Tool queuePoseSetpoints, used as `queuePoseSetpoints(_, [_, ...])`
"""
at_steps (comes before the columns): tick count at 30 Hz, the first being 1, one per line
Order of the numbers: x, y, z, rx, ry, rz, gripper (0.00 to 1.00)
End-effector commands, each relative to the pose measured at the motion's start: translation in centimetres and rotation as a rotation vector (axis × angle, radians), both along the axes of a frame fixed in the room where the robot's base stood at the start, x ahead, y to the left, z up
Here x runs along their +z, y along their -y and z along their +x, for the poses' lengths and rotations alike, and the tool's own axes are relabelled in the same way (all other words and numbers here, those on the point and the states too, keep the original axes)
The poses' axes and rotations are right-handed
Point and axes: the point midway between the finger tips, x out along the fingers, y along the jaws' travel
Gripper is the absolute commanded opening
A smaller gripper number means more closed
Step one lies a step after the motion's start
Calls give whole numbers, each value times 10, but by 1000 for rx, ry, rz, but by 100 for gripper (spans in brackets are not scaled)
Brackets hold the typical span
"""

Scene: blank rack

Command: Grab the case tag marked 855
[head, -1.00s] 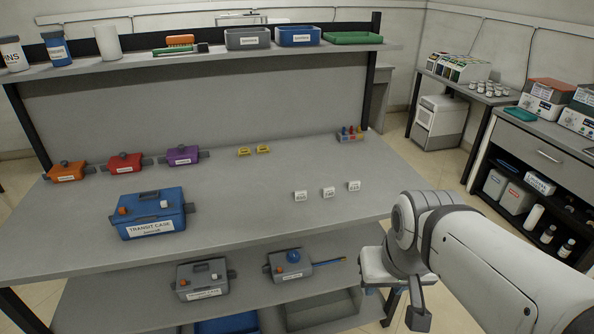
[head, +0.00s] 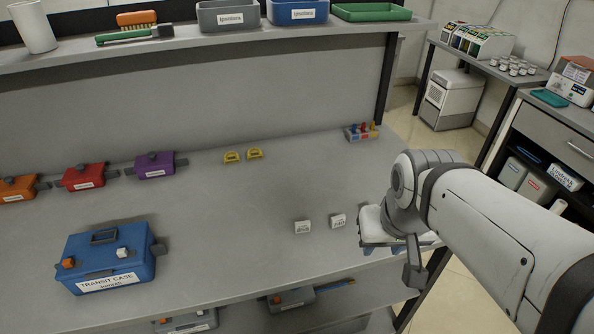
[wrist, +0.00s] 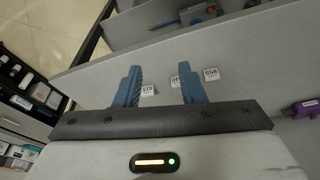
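Three small white tags stand on the grey bench top. In the head view I see the left tag (head: 302,227) and the middle tag (head: 338,221); the right one is hidden behind my arm. The wrist view shows all three: one tag (wrist: 148,89) between my fingers in the picture, another (wrist: 174,81) near the right finger, and a third (wrist: 211,74) beyond it. Their dark markings are too small to read surely. My gripper (wrist: 158,70) is open and empty, apart from the tags. In the head view it is largely hidden by my arm.
A blue transit case (head: 108,262) stands at the bench's front left. Orange (head: 18,188), red (head: 84,177) and purple (head: 155,166) cases stand behind it. Two yellow pieces (head: 243,155) and a small rack (head: 361,132) are at the back. The bench middle is clear.

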Motion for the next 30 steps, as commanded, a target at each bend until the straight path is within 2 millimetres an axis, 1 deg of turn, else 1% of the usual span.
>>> queuePoseSetpoints(6, [0, 0, 0, 0, 0, 0, 36])
queuePoseSetpoints(9, [-2, -1, 2, 3, 1, -1, 44])
queuePoseSetpoints(11, [-6, -4, 9, 11, 3, -1, 49])
queuePoseSetpoints(14, [-18, -13, 33, 34, 16, -5, 57])
queuePoseSetpoints(16, [-31, -26, 57, 59, 31, -8, 62])
queuePoseSetpoints(18, [-45, -45, 83, 90, 49, -8, 62])
queuePoseSetpoints(22, [-69, -86, 124, 144, 84, -2, 62])
queuePoseSetpoints(24, [-80, -105, 140, 166, 100, 3, 62])
queuePoseSetpoints(27, [-91, -126, 154, 189, 116, 9, 62])
queuePoseSetpoints(30, [-98, -136, 162, 199, 123, 13, 62])
